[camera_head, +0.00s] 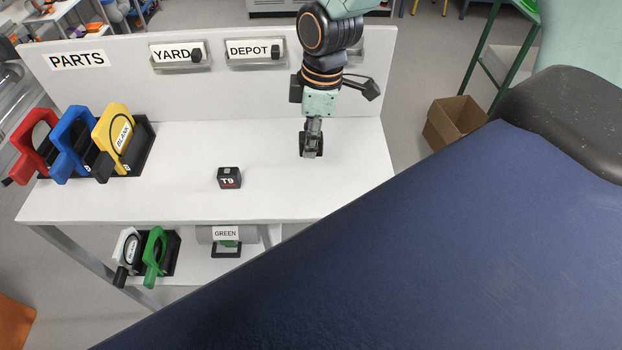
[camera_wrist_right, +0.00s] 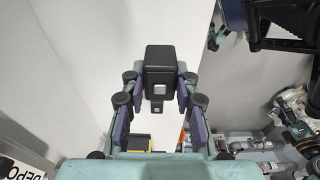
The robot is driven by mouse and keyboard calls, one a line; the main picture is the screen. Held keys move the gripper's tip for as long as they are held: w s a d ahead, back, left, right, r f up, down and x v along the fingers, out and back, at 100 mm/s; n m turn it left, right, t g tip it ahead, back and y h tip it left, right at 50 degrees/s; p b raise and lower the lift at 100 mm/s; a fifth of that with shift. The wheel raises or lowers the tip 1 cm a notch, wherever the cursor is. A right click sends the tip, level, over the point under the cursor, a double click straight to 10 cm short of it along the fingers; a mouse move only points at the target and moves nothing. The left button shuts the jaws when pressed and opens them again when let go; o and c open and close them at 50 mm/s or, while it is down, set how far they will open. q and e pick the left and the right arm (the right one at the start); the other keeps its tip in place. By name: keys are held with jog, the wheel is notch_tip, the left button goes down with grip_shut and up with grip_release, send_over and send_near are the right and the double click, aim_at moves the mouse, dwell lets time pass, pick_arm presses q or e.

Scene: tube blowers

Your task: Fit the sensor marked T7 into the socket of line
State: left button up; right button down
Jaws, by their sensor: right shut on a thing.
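My right gripper (camera_head: 312,153) hangs over the right part of the white table (camera_head: 270,205). It also shows in the right wrist view (camera_wrist_right: 160,85), its fingers shut on a black block (camera_wrist_right: 160,58) with a small light patch. No marking can be read on the held block. A black cube marked T9 (camera_head: 229,178) sits on the table to the left of the gripper. On the back panel are holders labelled YARD (camera_head: 172,54) and DEPOT (camera_head: 249,50), each with a dark knob-like part at its right. Another holder (camera_head: 356,50) is mostly hidden by my right arm. My left gripper is out of view.
Red (camera_head: 30,140), blue (camera_head: 73,138) and yellow (camera_head: 117,135) framed parts stand in a black rack at the table's left. A lower shelf holds white and green (camera_head: 156,257) parts and a GREEN label (camera_head: 226,233). A cardboard box (camera_head: 455,122) stands right of the table.

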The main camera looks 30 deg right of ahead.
send_over(308, 182)
jog(key=f, duration=0.6)
jog(key=shift+d+b, duration=0.35)
jog(key=shift+b, duration=0.05)
jog(key=shift+a+f, duration=0.25)
jog(key=shift+f, duration=0.25)
jog(key=shift+s+f, duration=0.2)
jog(key=shift+f, duration=0.15)
jog(key=shift+s+d+f+b, duration=0.1)
jog(key=shift+f+b, duration=0.1)
jog(key=shift+f, duration=0.4)
jog(key=shift+s+d+f+b, duration=0.1)
jog(key=shift+f+b, duration=0.1)
jog(key=shift+f, duration=0.4)
jog(key=shift+w+f, duration=0.2)
jog(key=shift+w+a, duration=0.1)
jog(key=shift+w, duration=0.15)
jog(key=shift+s+f, duration=0.1)
jog(key=shift+s, duration=0.1)
jog(key=c, duration=1.3)
grip_release()
jog(key=shift+s, duration=0.15)
jog(key=shift+o, duration=1.4)
jog(key=shift+w+f, duration=0.1)
jog(key=shift+w, duration=0.15)
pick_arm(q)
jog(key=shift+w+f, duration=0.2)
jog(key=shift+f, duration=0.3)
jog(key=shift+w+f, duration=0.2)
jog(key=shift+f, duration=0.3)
